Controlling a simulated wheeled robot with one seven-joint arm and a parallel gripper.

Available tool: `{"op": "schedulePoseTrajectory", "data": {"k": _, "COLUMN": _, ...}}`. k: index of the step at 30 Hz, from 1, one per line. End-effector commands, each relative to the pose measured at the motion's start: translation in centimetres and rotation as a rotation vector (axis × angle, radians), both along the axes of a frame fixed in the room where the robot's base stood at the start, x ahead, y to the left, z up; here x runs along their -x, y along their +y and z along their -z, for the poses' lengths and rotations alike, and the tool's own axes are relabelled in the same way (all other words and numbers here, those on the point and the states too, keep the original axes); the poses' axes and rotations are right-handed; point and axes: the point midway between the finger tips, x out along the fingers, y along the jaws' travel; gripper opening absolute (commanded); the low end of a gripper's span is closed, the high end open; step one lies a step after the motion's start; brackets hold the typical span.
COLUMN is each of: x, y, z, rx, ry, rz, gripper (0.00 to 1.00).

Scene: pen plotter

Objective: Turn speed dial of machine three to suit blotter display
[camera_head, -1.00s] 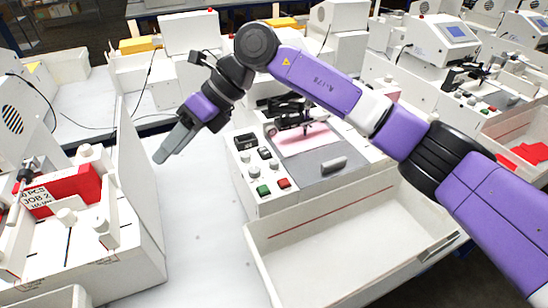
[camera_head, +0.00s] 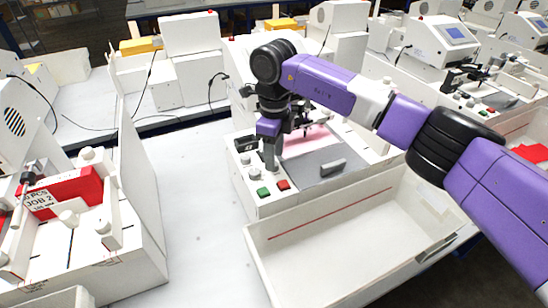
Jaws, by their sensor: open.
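The middle plotter machine (camera_head: 300,192) has a small panel on its left side. The panel carries a dark display (camera_head: 245,144), a knob (camera_head: 245,158), a lower knob (camera_head: 255,174), a green button (camera_head: 263,192) and a red button (camera_head: 283,185). A pink sheet (camera_head: 312,137) lies on its bed. My gripper (camera_head: 270,166) points straight down over the panel, right of the two visible knobs. It hides another knob and a second dark display. Whether it touches the hidden knob, I cannot tell. No machine number or display reading is legible.
An empty white tray (camera_head: 262,232) stands in front of the machine. On the left, another machine holds a red block with a "JOB 2" label (camera_head: 40,200). Clear white table (camera_head: 195,215) lies between them. More machines stand behind and at right.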

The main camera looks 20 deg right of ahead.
Motion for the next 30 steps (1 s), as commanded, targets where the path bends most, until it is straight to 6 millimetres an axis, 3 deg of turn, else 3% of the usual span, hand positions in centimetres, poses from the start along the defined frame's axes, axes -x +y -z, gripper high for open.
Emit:
{"op": "schedulePoseTrajectory", "data": {"k": 6, "x": 0.0, "y": 0.0, "z": 2.0, "rx": 0.0, "ry": 0.0, "rz": 0.0, "gripper": 0.47}}
{"op": "schedulePoseTrajectory", "data": {"k": 15, "x": 0.0, "y": 0.0, "z": 2.3, "rx": -0.001, "ry": -0.001, "rz": 0.0, "gripper": 0.47}}
{"op": "schedulePoseTrajectory", "data": {"k": 23, "x": 0.0, "y": 0.0, "z": 2.3, "rx": -0.001, "ry": -0.001, "rz": 0.0, "gripper": 0.0}}
{"op": "schedulePoseTrajectory", "data": {"k": 30, "x": 0.0, "y": 0.0, "z": 2.2, "rx": -0.001, "ry": -0.001, "rz": 0.009, "gripper": 0.0}}
